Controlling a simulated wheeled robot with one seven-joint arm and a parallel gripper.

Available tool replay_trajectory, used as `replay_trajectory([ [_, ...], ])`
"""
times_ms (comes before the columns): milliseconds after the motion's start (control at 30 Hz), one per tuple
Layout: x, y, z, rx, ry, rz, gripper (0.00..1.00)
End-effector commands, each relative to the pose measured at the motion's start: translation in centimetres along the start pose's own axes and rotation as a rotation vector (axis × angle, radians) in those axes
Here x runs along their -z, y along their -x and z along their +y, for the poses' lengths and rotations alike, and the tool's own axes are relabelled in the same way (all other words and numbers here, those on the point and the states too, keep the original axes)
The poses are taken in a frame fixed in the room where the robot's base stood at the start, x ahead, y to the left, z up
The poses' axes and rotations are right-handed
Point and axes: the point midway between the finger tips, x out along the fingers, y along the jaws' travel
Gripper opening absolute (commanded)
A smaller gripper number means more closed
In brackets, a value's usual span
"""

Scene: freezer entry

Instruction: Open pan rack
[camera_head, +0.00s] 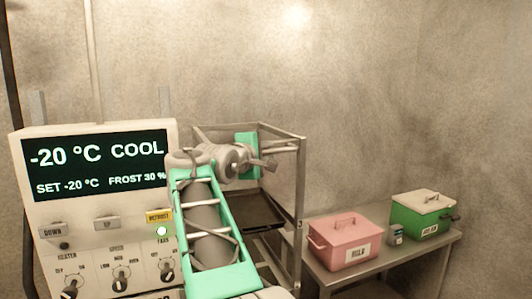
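The pan rack (300,190) is an upright metal frame in the middle of the head view, just right of the control panel. A dark tray (265,208) lies inside it. My arm reaches across the rack's left part and hides much of it. My gripper (268,164) is at the arm's far end, in front of the rack's upper part. Its fingers are small and seen at an angle, so I cannot tell whether they are open or shut, or whether they touch the rack. I cannot make out a door or latch on the rack.
A control panel (90,218) with a lit display reading -20 °C COOL, buttons and knobs stands at the left. A metal table (412,258) at the right holds a pink lidded box (346,238), a small can (395,236) and a green box (420,222) with a pale lid.

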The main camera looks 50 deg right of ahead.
Motion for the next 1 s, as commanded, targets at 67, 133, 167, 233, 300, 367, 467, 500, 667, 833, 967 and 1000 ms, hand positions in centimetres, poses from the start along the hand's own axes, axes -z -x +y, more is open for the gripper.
replay_trajectory([
  [67,-0.02,0.01,0.00,0.000,0.000,0.000,0.17],
  [133,-0.02,0.01,0.00,0.000,0.000,0.000,0.11],
  [167,-0.02,0.01,0.00,0.000,0.000,0.000,0.08],
  [233,-0.02,0.01,-0.01,0.000,0.000,0.000,0.03],
  [300,-0.02,0.01,-0.01,0.000,0.000,0.000,0.00],
  [367,-0.02,0.01,-0.01,0.000,0.000,0.000,0.00],
  [467,-0.01,0.01,-0.02,0.001,0.000,0.000,0.00],
  [500,-0.02,0.01,-0.02,0.001,0.000,0.000,0.00],
  [667,-0.01,0.02,-0.02,0.001,0.000,0.000,0.00],
  [833,-0.01,0.01,-0.03,0.001,0.000,0.000,0.00],
  [967,0.00,0.01,-0.04,0.001,0.000,0.000,0.00],
  [1000,0.00,0.01,-0.04,0.001,0.000,0.000,0.00],
])
